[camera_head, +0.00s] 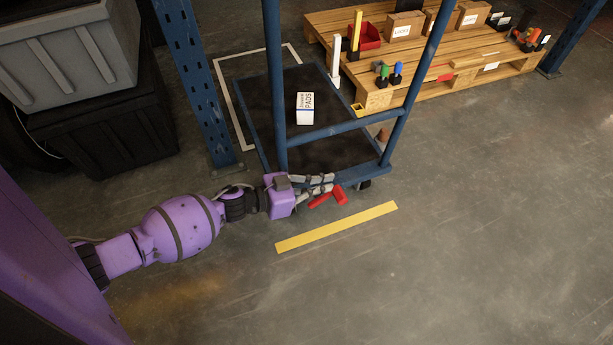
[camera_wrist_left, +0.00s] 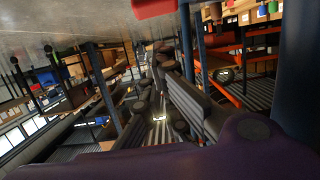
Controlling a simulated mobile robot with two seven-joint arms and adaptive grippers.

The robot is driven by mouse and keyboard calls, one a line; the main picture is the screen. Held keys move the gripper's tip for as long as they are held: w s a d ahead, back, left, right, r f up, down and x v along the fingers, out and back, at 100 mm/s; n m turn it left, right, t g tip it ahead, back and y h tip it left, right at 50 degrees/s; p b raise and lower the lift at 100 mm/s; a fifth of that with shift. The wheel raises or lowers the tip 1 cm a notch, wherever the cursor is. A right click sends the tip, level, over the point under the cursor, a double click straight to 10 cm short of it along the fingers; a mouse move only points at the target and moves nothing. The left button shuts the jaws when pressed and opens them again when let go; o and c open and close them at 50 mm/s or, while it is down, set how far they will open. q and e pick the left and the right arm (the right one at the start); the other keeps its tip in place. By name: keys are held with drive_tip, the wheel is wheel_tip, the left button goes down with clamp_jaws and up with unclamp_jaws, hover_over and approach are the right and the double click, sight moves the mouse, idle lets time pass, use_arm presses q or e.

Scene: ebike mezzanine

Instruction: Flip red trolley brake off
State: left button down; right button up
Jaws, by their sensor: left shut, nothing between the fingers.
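The blue trolley (camera_head: 335,131) has a dark deck and upright posts. My left gripper (camera_head: 328,184) is shut and empty. It is just beside the brake lever, along the trolley's near edge; I cannot tell whether they touch. In the left wrist view my gripper fingers (camera_wrist_left: 165,95) fill the middle, and a red part (camera_wrist_left: 153,8), likely the brake, shows at the top edge. My right gripper is not in view.
A white box marked PADS (camera_head: 305,108) sits on the deck. A wooden pallet (camera_head: 440,70) with boxes and small items stands behind. A blue rack post (camera_head: 200,85) and dark crates (camera_head: 105,130) are at left. A yellow floor strip (camera_head: 337,227) lies in front; floor at right is clear.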

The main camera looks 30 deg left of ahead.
use_arm(q)
drive_tip(key=w+f+b, duration=0.1)
drive_tip(key=d+f, duration=0.1)
drive_tip(key=w+d+f+b, duration=0.1)
drive_tip(key=shift+w+f+b, duration=0.3)
drive_tip(key=shift+f+b, duration=0.05)
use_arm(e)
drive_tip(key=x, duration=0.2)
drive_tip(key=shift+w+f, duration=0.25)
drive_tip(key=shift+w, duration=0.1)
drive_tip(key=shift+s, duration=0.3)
